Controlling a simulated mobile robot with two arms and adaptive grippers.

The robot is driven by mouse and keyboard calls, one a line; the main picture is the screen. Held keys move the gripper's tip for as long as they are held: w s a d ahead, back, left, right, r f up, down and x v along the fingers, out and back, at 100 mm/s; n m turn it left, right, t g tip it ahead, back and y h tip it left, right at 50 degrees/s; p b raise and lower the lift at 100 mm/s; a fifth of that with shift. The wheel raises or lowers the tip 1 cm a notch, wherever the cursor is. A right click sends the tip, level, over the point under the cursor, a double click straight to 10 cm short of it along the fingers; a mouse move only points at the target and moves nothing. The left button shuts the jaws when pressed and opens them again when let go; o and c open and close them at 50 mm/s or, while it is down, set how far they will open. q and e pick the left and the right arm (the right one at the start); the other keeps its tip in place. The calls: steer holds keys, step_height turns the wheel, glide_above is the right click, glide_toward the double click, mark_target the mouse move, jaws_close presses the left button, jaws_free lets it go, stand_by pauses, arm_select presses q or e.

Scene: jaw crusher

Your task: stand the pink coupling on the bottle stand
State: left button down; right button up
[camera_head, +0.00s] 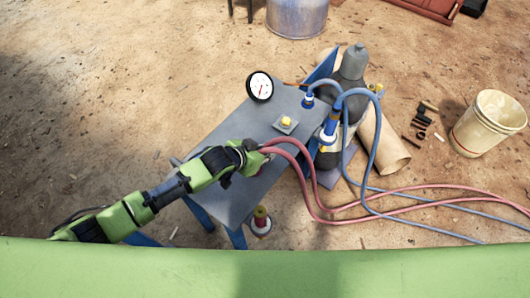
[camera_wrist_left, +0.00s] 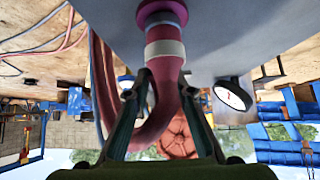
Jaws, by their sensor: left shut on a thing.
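My left gripper (camera_head: 254,158) is over the grey table top. In the left wrist view its two fingers (camera_wrist_left: 162,92) are shut on the pink coupling (camera_wrist_left: 164,50), which has a flanged end and a pale band. A pink hose (camera_wrist_left: 157,125) bends away from it. In the head view the gripper mostly hides the coupling; the pink hoses (camera_head: 315,205) run off to the right. What looks like the bottle stand, with a blue plate (camera_head: 321,67) and a base plate (camera_head: 329,178), is around a grey gas bottle (camera_head: 353,68). My right gripper is not in view.
The grey table (camera_head: 245,125) carries a round gauge (camera_head: 260,86) and a small yellow fitting (camera_head: 285,123). Blue hoses (camera_head: 375,125) arch beside the bottle. A brown tube (camera_head: 385,145) and a white bucket (camera_head: 487,125) are at right. The ground at left is free.

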arm_select(q)
steer(key=shift+f, duration=0.2)
steer(key=shift+f, duration=0.15)
steer(key=c, duration=1.8)
jaws_free()
steer(key=shift+o, duration=0.2)
steer(key=shift+r, duration=0.25)
steer(key=p+v, duration=0.1)
steer(key=v, duration=1)
steer(key=shift+s+r, duration=0.25)
steer(key=shift+s, duration=0.05)
steer(key=shift+a, duration=0.15)
